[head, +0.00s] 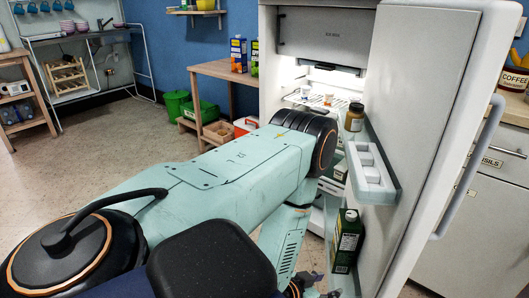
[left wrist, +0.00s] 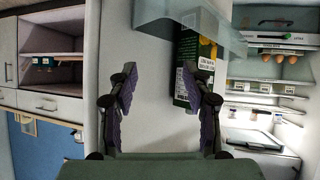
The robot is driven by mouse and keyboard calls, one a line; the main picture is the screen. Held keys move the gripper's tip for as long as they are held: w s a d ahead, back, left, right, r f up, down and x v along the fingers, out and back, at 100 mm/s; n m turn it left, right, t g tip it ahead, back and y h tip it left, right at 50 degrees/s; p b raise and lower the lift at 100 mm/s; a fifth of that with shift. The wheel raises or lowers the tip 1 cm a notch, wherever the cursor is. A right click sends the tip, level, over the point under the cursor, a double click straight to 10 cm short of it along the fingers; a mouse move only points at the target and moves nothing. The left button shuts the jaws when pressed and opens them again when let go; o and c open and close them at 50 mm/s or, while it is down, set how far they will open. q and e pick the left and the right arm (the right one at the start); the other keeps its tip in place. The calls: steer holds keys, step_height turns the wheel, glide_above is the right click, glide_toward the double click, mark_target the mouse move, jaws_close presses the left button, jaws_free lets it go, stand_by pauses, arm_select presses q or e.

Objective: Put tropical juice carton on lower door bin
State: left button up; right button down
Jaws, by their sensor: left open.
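A dark green carton (head: 347,240) with a white label stands upright at the fridge door's low level. I take it as the tropical juice carton, but its name is too small to read. The left wrist view shows its label and yellow fruit picture (left wrist: 188,70). One end of it is behind the pale translucent wall of the lower door bin (left wrist: 190,18). My left gripper (head: 304,286) is low in the head view, left of the carton. In the left wrist view its fingers (left wrist: 160,90) are apart and empty, the right finger overlapping the carton's edge. My right gripper is out of view.
The open fridge door (head: 420,110) stands on the right, with a white upper door bin (head: 370,170) above the carton. A brown jar (head: 354,117) is at the door. Two other cartons (head: 238,54) stand on a wooden table (head: 212,68). A counter is beyond the door.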

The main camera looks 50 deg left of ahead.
arm_select(q)
steer(key=s+d+f+g, duration=0.1)
steer(key=s+g, duration=0.4)
steer(key=s, duration=0.7)
steer(key=s+d+g, duration=0.4)
steer(key=s+g, duration=0.2)
steer(key=s, duration=0.5)
steer(key=shift+s+d+f+g+y, duration=0.15)
steer(key=shift+s+f+g+y, duration=0.15)
steer(key=shift+s+f, duration=0.1)
steer(key=shift+w, duration=0.1)
steer(key=shift+c, duration=0.3)
steer(key=shift+c, duration=0.9)
steer(key=shift+s, duration=0.2)
